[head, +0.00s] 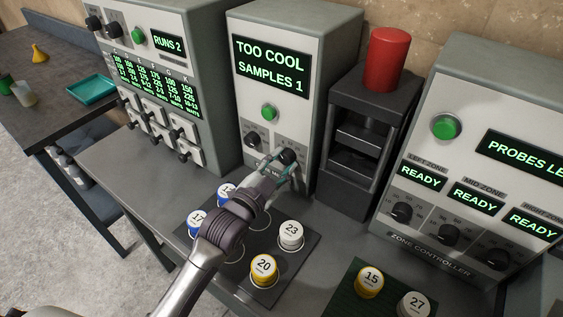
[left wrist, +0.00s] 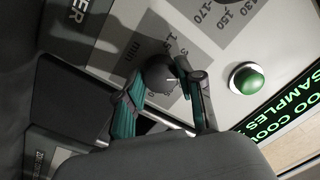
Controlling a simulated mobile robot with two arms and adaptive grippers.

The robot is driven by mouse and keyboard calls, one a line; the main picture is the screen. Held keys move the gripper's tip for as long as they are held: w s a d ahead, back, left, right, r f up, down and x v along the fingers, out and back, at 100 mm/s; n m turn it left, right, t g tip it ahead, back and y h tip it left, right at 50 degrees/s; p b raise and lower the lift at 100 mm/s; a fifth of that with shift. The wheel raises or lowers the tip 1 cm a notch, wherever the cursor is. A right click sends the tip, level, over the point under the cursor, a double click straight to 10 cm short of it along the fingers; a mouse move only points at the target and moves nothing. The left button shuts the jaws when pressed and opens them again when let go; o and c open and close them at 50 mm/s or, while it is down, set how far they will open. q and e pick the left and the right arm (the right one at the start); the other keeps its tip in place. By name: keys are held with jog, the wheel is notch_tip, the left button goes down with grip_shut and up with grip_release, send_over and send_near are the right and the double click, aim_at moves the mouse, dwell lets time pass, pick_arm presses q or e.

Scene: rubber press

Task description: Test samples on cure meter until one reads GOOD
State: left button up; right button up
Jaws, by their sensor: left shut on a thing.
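The cure meter (head: 312,31) stands at the back centre, its green screen (head: 270,68) reading TOO COOL, SAMPLES 1. A green button (head: 269,112) and two black knobs are below it. My left gripper (head: 283,164) is shut around the right knob (head: 288,155), also seen in the left wrist view (left wrist: 160,73) beside a scale marked min. Numbered sample pots stand on a dark mat (head: 297,252): blue 17 (head: 196,220), yellow 20 (head: 264,268), white 23 (head: 291,234), and a blue one (head: 226,191) partly hidden by my arm. My right gripper is out of view.
Left is a machine reading RUNS 2 (head: 168,45). Right are a black press with a red cylinder (head: 387,60) and the zone controller (head: 430,258), its zones READY. Yellow pot 15 (head: 369,281) and grey pot 27 (head: 414,303) stand front right. A side table (head: 50,62) is far left.

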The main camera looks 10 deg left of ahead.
pick_arm(q)
jog(key=shift+r+n+p, duration=0.2)
jog(key=shift+n+p, duration=1.2)
jog(key=n+p, duration=0.2)
jog(key=n, duration=0.1)
jog(key=shift+n+g+p, duration=0.3)
jog(key=n+p, duration=0.2)
jog(key=n, duration=0.2)
jog(key=shift+d, duration=0.1)
jog(key=n+p, duration=0.1)
jog(key=n, duration=0.1)
jog(key=shift+f+n+g+h, duration=0.1)
jog(key=shift+n+g+h, duration=0.2)
jog(key=shift+n, duration=0.4)
jog(key=o, duration=1.1)
jog(key=shift+o, duration=0.2)
